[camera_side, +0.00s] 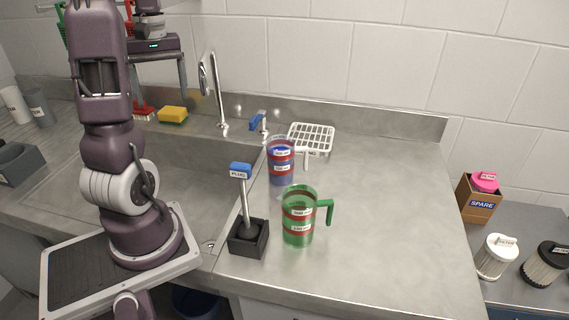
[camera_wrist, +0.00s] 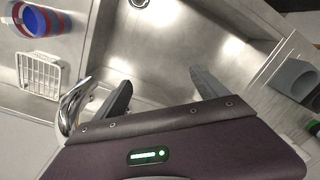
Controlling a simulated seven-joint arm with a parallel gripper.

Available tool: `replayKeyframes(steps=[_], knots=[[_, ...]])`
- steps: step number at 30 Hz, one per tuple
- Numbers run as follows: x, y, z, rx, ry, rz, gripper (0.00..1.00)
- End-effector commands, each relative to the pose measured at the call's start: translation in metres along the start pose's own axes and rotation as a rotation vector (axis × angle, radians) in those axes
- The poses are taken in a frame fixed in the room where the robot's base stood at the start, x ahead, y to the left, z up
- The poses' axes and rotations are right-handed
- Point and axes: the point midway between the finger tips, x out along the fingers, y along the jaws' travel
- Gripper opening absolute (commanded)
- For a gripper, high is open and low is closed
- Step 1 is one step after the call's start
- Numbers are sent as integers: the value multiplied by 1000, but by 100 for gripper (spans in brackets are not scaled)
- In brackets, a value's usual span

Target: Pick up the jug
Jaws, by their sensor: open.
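A clear jug with a green rim, green handle and red bands (camera_side: 298,228) stands upright on the steel counter. Just behind it stands a second, bluish clear jug with red bands (camera_side: 281,171). The bluish jug also shows at the upper left of the wrist view (camera_wrist: 40,20); the green-handled one does not show there. My gripper (camera_side: 160,95) is raised over the sink side, at the back left, well away from both jugs. In the wrist view its two fingers (camera_wrist: 160,82) are spread wide with nothing between them.
A plunger-like PLUG tool (camera_side: 245,205) stands in a black holder left of the green-handled jug. A white rack (camera_side: 311,137) lies behind the jugs. The tap (camera_side: 217,95) rises near my gripper. The counter right of the jugs is clear.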

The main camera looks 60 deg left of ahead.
Motion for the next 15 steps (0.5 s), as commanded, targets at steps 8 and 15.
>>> replayKeyframes(steps=[8, 15], knots=[[165, 136, 76, -399, -716, 368, 83], [180, 197, 121, -720, -1109, 559, 83]])
